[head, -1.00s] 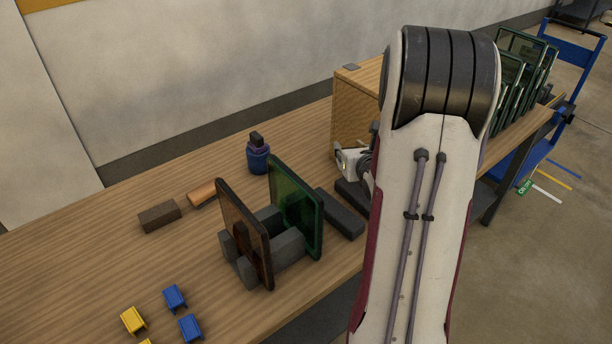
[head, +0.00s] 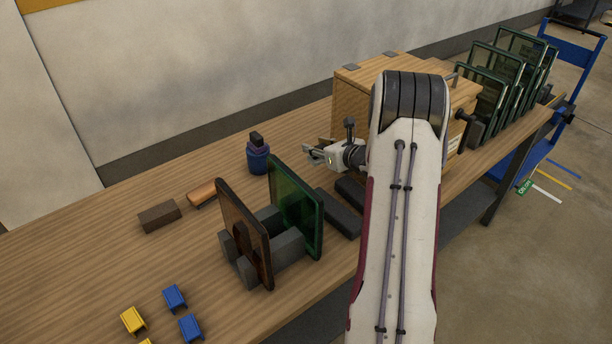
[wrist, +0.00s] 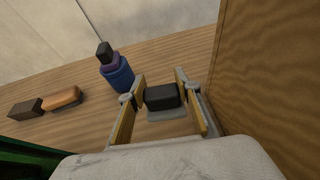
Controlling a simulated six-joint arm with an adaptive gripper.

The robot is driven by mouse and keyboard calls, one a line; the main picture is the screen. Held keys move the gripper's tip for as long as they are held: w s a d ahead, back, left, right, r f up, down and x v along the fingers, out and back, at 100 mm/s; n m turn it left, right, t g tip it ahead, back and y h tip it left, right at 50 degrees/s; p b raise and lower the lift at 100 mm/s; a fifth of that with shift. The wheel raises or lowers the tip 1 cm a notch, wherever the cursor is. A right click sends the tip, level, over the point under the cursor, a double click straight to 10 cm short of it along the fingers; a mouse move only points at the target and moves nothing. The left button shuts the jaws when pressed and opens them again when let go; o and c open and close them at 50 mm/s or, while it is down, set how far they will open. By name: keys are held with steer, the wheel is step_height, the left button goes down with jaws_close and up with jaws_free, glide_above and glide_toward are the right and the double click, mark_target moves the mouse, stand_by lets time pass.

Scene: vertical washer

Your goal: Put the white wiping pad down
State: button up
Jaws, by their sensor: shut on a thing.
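My gripper (head: 318,153) is in front of the wooden box's left side, above the table, in the head view. In the wrist view, my gripper (wrist: 157,90) has its two yellow-lined fingers on either side of a black block with a pale grey base (wrist: 168,114), which I take to be the wiping pad. The fingers are shut on it. The base looks grey rather than white here. Whether it touches the table cannot be told. In the head view the pad is not clearly visible.
A blue cup with a dark-topped bottle (head: 258,160) stands left of my gripper. Brown (head: 160,216) and orange (head: 203,197) blocks lie farther left. The wooden box (head: 350,100) is close on the right. Brown (head: 243,230) and green (head: 296,205) panes stand in front.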

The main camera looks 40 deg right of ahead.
mark_target(310, 157)
steer(key=shift+w+a+r+n+y, duration=0.15)
steer(key=shift+w+a+r+y, duration=0.1)
steer(key=shift+r, duration=0.1)
steer(key=shift+w+a+r+n+y, duration=0.1)
steer(key=shift+w+r+n+y, duration=0.05)
steer(key=shift+w+r, duration=0.15)
steer(key=shift+w+a+r, duration=0.1)
steer(key=shift+a+r, duration=0.3)
steer(key=shift+a, duration=0.1)
steer(key=shift+f, duration=0.1)
steer(key=shift+f, duration=3.05)
steer(key=shift+f, duration=0.15)
steer(key=shift+f, duration=1.75)
steer(key=shift+f, duration=0.15)
steer(key=o, duration=1.1)
